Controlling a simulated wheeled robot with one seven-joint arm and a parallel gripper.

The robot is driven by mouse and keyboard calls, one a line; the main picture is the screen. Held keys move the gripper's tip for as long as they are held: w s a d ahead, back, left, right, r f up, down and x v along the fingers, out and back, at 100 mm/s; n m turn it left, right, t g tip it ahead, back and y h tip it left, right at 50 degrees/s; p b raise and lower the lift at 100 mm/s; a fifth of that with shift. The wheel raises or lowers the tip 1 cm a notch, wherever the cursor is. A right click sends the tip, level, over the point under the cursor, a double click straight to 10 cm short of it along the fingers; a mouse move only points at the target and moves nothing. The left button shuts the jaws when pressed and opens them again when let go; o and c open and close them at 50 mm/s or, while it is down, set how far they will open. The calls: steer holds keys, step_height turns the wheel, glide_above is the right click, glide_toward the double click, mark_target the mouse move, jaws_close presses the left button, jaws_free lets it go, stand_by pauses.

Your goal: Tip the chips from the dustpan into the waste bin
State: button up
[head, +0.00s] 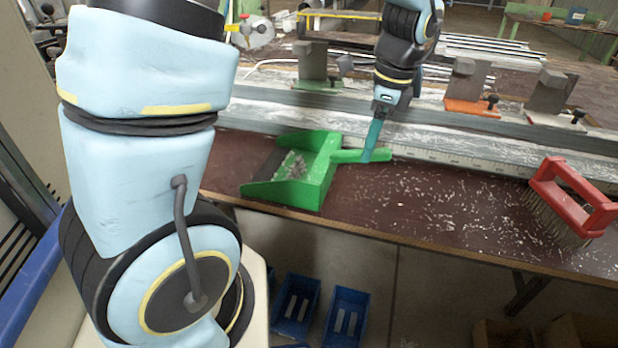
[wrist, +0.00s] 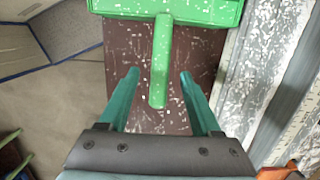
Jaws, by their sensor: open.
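The green dustpan (head: 325,170) lies on the brown bench top near its front edge, with its open mouth to the left. A heap of pale chips (head: 294,166) sits in its pan. Its handle points right. My gripper (head: 367,157) is over the handle, pointing down. In the wrist view my gripper (wrist: 158,72) is open, one finger on each side of the dustpan handle (wrist: 160,62), with gaps on both sides. The pan's chips are mostly outside the wrist view. I cannot identify the waste bin for certain.
Blue open containers (head: 346,315) stand on the floor below the bench. A red-handled brush (head: 575,200) stands on the bench at the right. Loose chips are scattered between brush and dustpan. Metal profiles and clamps, one with an orange base (head: 472,107), line the back.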

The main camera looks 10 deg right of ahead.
steer(key=shift+a+f, duration=0.1)
steer(key=shift+f, duration=0.65)
steer(key=shift+c, duration=0.3)
jaws_close()
steer(key=shift+w+r, duration=0.1)
stand_by(0.6)
step_height(320, 180, up, 12)
steer(key=p, duration=1.1)
